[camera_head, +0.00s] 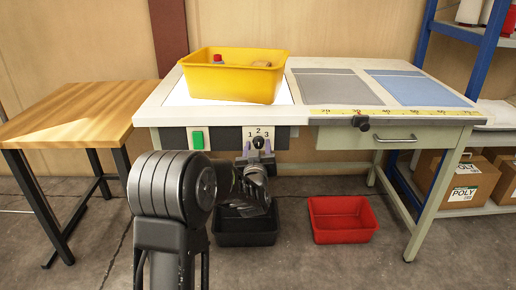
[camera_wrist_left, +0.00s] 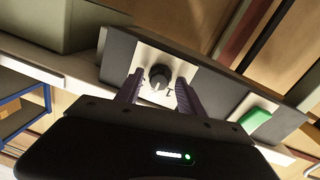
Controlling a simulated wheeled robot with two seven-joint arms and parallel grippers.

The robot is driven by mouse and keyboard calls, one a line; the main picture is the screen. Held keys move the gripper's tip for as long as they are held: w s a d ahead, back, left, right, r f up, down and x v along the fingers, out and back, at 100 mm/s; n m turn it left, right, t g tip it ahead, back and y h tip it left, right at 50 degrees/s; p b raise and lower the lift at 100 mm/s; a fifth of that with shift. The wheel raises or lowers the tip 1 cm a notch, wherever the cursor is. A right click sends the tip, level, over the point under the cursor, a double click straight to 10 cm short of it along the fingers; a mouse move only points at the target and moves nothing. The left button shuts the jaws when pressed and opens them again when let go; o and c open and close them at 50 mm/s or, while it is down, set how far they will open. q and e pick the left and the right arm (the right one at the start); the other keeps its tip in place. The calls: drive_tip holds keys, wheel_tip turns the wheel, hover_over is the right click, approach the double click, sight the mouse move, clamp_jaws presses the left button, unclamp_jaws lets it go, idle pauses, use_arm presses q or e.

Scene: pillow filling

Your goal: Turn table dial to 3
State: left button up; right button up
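The table dial (camera_head: 258,142) is a small black knob on a white plate marked 1, 2, 3, on the front panel of the work table. It also shows in the left wrist view (camera_wrist_left: 159,77), with a white mark on its face; I cannot tell surely which number it points at. My left gripper (camera_head: 257,150) is in front of the dial, its two purple fingers spread. In the left wrist view the gripper (camera_wrist_left: 160,85) has one finger on each side of the dial, with gaps between. My right gripper is not in view.
A green button (camera_head: 197,140) sits left of the dial on the panel. A yellow bin (camera_head: 233,82) stands on the table (camera_head: 300,108), beside grey and blue cloths (camera_head: 415,88). Black (camera_head: 245,232) and red (camera_head: 342,220) bins lie on the floor below. A drawer (camera_head: 385,137) is at right.

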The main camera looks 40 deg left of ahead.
use_arm(q)
clamp_jaws()
drive_tip(key=shift+m, duration=0.3)
idle(0.4)
drive_tip(key=m+p, duration=0.3)
drive_tip(key=m, duration=0.1)
drive_tip(key=shift+r+m+p, duration=0.2)
drive_tip(key=shift+m+p, duration=0.1)
drive_tip(key=shift+p, duration=0.1)
drive_tip(key=shift+d+m+g+p, duration=0.1)
drive_tip(key=shift+m+g+p, duration=0.2)
drive_tip(key=shift+m+p, duration=0.75)
drive_tip(key=shift+f+m+p, duration=0.15)
drive_tip(key=shift+m+p, duration=0.3)
drive_tip(key=shift+m, duration=0.7)
drive_tip(key=shift+o, duration=0.6)
unclamp_jaws()
